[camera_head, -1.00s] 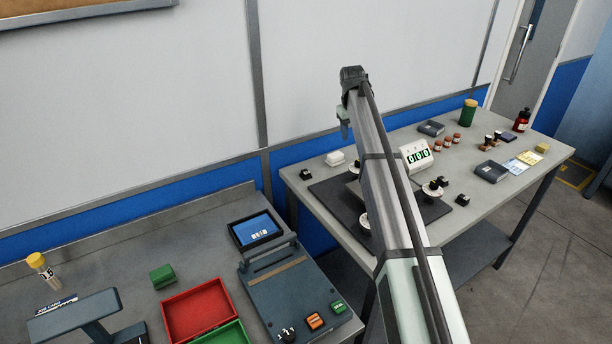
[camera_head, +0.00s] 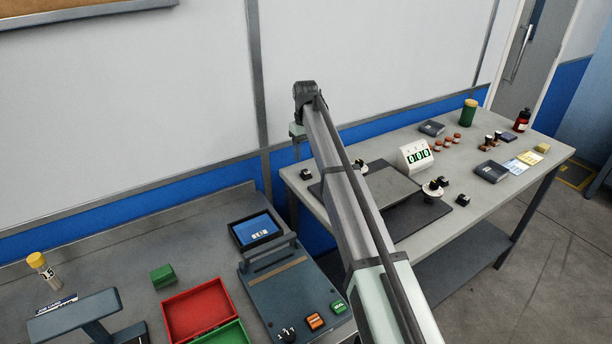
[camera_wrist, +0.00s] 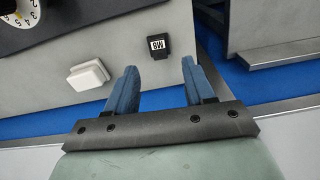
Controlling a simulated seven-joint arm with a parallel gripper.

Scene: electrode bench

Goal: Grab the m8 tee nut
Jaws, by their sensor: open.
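A small black block (camera_wrist: 158,46) with a white label lies on the grey bench in the wrist view. The label starts with M; its number is too small and upside down to read surely. The same block shows at the bench's left end in the head view (camera_head: 306,174). My gripper (camera_wrist: 160,66) is open and empty, its blue fingers apart, with the block just beyond the gap between the fingertips. In the head view my gripper (camera_head: 297,145) hangs above the bench's back left corner.
A white block (camera_wrist: 88,75) lies left of my fingers in the wrist view. A dial (camera_wrist: 20,12) on a dark mat (camera_head: 425,215) is beyond it. A counter display (camera_head: 416,156) stands on the bench. A wall with a blue band runs behind.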

